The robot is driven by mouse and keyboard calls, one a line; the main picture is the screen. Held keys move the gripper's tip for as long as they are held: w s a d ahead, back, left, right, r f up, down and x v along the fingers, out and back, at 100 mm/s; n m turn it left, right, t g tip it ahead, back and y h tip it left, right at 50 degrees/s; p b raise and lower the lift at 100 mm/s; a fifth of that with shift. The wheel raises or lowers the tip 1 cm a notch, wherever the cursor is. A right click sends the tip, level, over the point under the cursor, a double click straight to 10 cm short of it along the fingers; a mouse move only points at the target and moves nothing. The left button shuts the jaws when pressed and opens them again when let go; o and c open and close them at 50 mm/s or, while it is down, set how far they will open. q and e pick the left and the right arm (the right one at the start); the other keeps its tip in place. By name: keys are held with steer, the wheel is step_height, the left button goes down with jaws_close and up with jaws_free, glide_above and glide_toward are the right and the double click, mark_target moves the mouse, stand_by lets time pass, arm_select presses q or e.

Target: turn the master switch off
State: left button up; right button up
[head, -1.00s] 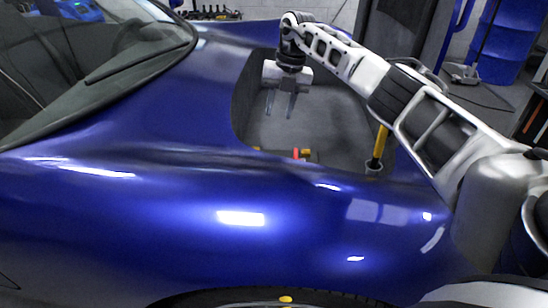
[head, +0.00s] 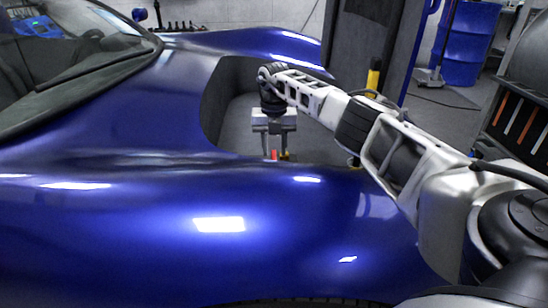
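A small red part (head: 274,155), likely the master switch, shows at the near edge of the open bay in the blue car's front. Its lower portion is hidden behind the fender edge. My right gripper (head: 273,152) points down into the bay right over the red part. Its two fingers look apart, with the red part showing between their tips; I cannot tell whether they touch it. A small orange-yellow bit shows just right of it. My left gripper is not in view.
The blue fender (head: 200,210) fills the foreground and its rim borders the bay (head: 235,100). A yellow post (head: 373,78) stands behind my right arm. A blue drum (head: 466,45) and a rack with orange and white strips (head: 515,125) are at the right.

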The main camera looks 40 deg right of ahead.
steer(key=shift+f, duration=0.85)
jaws_close()
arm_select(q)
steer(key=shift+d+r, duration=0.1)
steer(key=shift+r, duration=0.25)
